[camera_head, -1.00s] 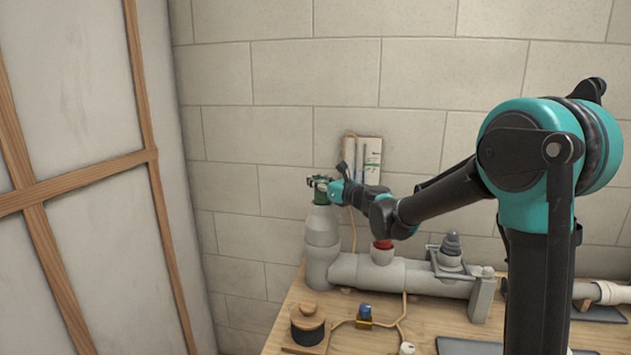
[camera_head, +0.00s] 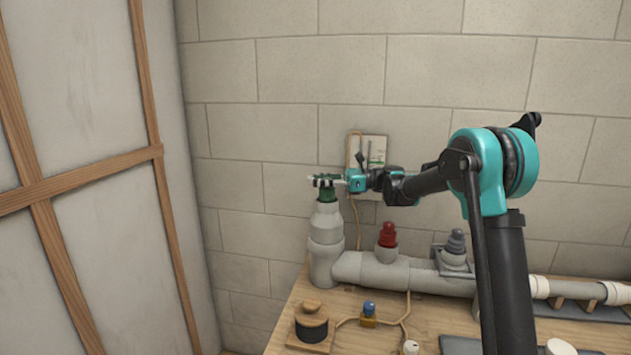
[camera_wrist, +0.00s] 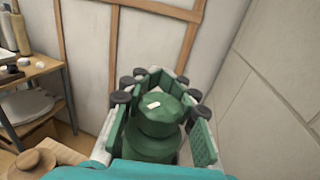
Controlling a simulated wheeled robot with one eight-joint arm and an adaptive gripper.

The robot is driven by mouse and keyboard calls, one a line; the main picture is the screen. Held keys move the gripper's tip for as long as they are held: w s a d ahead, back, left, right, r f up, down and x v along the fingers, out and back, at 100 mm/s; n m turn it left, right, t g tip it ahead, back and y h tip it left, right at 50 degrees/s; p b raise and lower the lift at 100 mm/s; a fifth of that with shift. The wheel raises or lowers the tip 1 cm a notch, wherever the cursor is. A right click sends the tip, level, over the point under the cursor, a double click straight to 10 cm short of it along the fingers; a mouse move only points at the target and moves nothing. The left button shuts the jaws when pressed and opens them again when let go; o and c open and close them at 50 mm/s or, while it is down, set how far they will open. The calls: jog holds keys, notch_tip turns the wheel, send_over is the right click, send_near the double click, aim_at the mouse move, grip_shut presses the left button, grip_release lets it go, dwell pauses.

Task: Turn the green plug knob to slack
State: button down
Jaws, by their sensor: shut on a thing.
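The green plug knob (camera_head: 327,194) sits on top of the upright grey pipe (camera_head: 325,236) at the left end of the pipe run. In the wrist view the green plug knob (camera_wrist: 158,112) shows from above, with a small white mark on its top. My gripper (camera_head: 322,181) reaches it from the right and is shut on it. In the wrist view the fingers of my gripper (camera_wrist: 157,95) stand on both sides of the knob, with dark round joints around it. The fingers hide part of the knob's sides.
A red plug (camera_head: 388,236) and a dark grey plug (camera_head: 456,243) stand on the horizontal pipe to the right. A wall panel (camera_head: 374,152) is behind my wrist. A wooden-lidded pot (camera_head: 311,321) and a blue-topped valve (camera_head: 368,311) are on the bench. A wood-framed partition (camera_head: 90,180) stands left.

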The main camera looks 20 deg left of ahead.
jog(key=shift+s+d+n+g+h, duration=0.15)
jog(key=shift+n+g+h, duration=0.15)
jog(key=shift+n+g, duration=0.35)
jog(key=shift+s+a+n+g+h, duration=0.15)
jog(key=shift+n+g+h, duration=0.2)
jog(key=shift+g, duration=0.5)
jog(key=shift+s+d+n+g+h, duration=0.2)
jog(key=shift+n+g+h, duration=0.15)
jog(key=shift+n+g, duration=0.2)
dwell(0.4)
dwell(1.3)
jog(key=c, duration=1.1)
grip_release()
jog(key=shift+c, duration=0.2)
notch_tip(320, 180, up, 10)
jog(key=shift+o, duration=0.2)
